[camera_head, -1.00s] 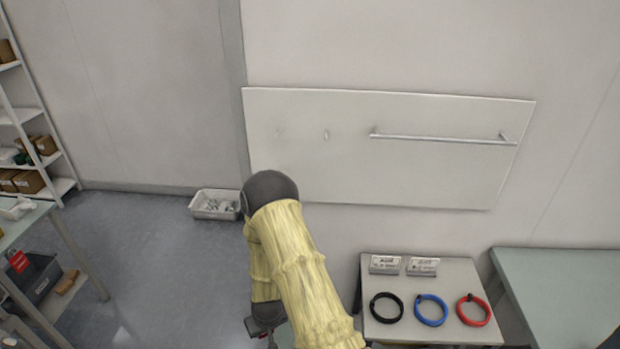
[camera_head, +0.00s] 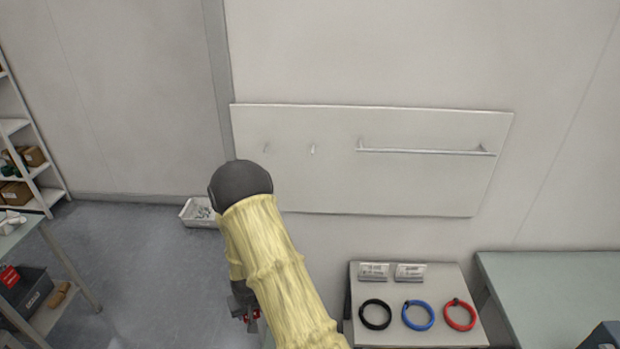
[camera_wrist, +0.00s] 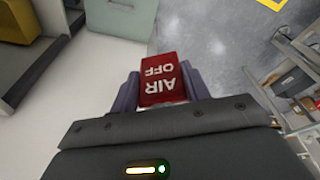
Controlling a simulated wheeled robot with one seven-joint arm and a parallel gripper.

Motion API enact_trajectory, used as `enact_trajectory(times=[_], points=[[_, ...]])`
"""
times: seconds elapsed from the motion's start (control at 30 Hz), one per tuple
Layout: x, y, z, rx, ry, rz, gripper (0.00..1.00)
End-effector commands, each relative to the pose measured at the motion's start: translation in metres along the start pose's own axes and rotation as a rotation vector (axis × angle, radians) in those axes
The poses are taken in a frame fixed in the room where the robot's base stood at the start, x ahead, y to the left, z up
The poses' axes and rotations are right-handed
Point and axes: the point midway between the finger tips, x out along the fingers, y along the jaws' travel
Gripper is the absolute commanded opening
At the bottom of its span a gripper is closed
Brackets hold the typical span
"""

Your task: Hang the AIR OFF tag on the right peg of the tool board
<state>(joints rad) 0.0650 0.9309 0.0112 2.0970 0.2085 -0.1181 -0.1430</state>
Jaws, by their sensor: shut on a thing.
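The red AIR OFF tag (camera_wrist: 163,82) is between the two fingers of my gripper (camera_wrist: 162,88) in the wrist view, its lettering upside down there. My gripper is shut on it. In the head view my gripper (camera_head: 245,304) hangs low, mostly behind my arm, with a bit of red showing. The white tool board (camera_head: 420,190) is on the wall above. Its right peg (camera_head: 312,149) and left peg (camera_head: 266,148) are both bare. The gripper is well below and left of the right peg in the picture, apart from the board.
A rail (camera_head: 425,152) sticks out from the board's right half. A small table (camera_head: 390,338) holds black, blue and red rings and two small labelled blocks. A green-topped bench (camera_head: 550,285) is at right. A white bin (camera_head: 198,212) is on the floor.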

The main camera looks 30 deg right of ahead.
Motion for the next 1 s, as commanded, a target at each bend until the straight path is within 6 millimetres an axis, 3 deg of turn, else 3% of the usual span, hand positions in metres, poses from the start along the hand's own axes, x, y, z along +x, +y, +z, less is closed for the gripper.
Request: enact_trajectory(times=[0.03,0.2,0.4,0.8,0.9,1.0], points=[[-0.031,0.009,-0.018,0.027,0.0,0.008,0.18],[-0.098,0.042,-0.053,0.12,-0.032,0.026,0.17],[-0.178,0.085,-0.08,0.227,-0.068,0.043,0.17],[-0.342,0.171,-0.096,0.448,-0.132,0.073,0.17],[-0.369,0.184,-0.094,0.489,-0.145,0.077,0.17],[-0.382,0.19,-0.092,0.511,-0.152,0.078,0.17]])
